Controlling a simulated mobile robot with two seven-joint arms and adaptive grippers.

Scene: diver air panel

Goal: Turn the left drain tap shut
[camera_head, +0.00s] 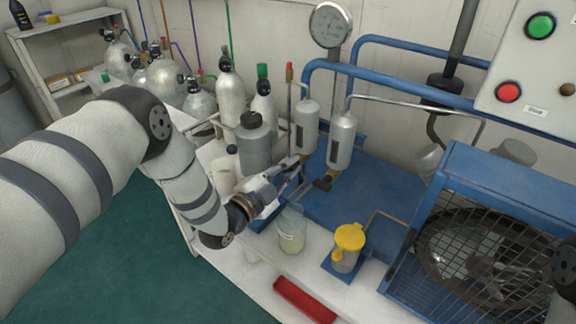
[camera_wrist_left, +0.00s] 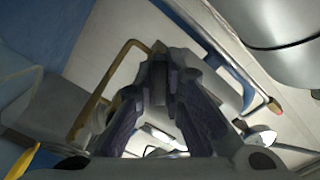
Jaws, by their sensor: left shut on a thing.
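My left gripper (camera_head: 294,172) reaches in from the left, low beside the left silver filter cylinder (camera_head: 305,128). Its fingers are shut on the left drain tap, which they mostly hide in the head view. In the left wrist view the two dark fingers (camera_wrist_left: 162,85) close in at the middle, with a bent brass pipe (camera_wrist_left: 98,95) beside them. How far the tap is turned cannot be told. My right gripper is not in view.
A beaker of cloudy liquid (camera_head: 291,232) stands just below the gripper. A yellow-topped jar (camera_head: 348,247) is to its right. A grey bottle (camera_head: 254,145) and gas cylinders stand behind my arm. A blue caged machine (camera_head: 470,215) fills the right side. A red tray (camera_head: 303,300) lies at the front.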

